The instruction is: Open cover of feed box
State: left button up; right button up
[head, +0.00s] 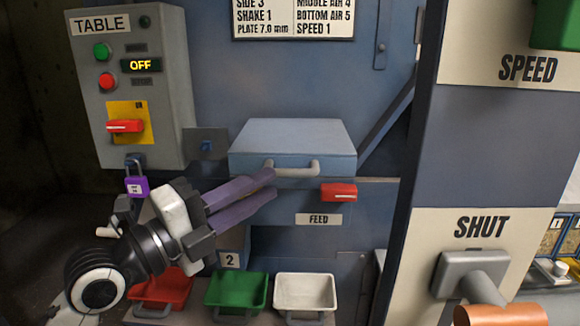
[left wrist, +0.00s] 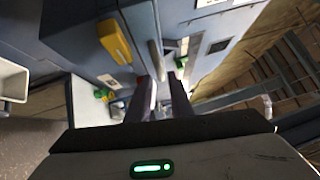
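The feed box cover (head: 292,137) is a blue-grey lid, closed, in the middle of the head view. A pale bar handle (head: 292,170) runs along its front edge; a grey bar that looks like it shows in the left wrist view (left wrist: 155,60). A red latch handle (head: 339,193) sits below the cover at right, above the FEED label (head: 318,219). My left gripper (head: 272,183) has its two purple fingers apart and empty, tips close to the handle's left end. Whether they touch it I cannot tell. My right gripper is not in view.
A TABLE control box (head: 172,85) with a red switch and a purple padlock (head: 137,186) stands at left. Red (head: 160,288), green (head: 236,290) and white (head: 305,291) trays sit below. A blue post (head: 494,160) with SPEED and SHUT plates stands at right.

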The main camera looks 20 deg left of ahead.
aim_at(284, 175)
pick_arm(q)
jog(key=p+x, duration=0.1)
jog(key=x, duration=0.4)
jog(key=shift+w+d+r+p, duration=0.15)
jog(key=shift+w+d+p, duration=0.05)
jog(key=shift+w+p, duration=0.15)
jog(key=shift+w+d, duration=0.3)
jog(key=shift+w, duration=0.1)
grip_shut()
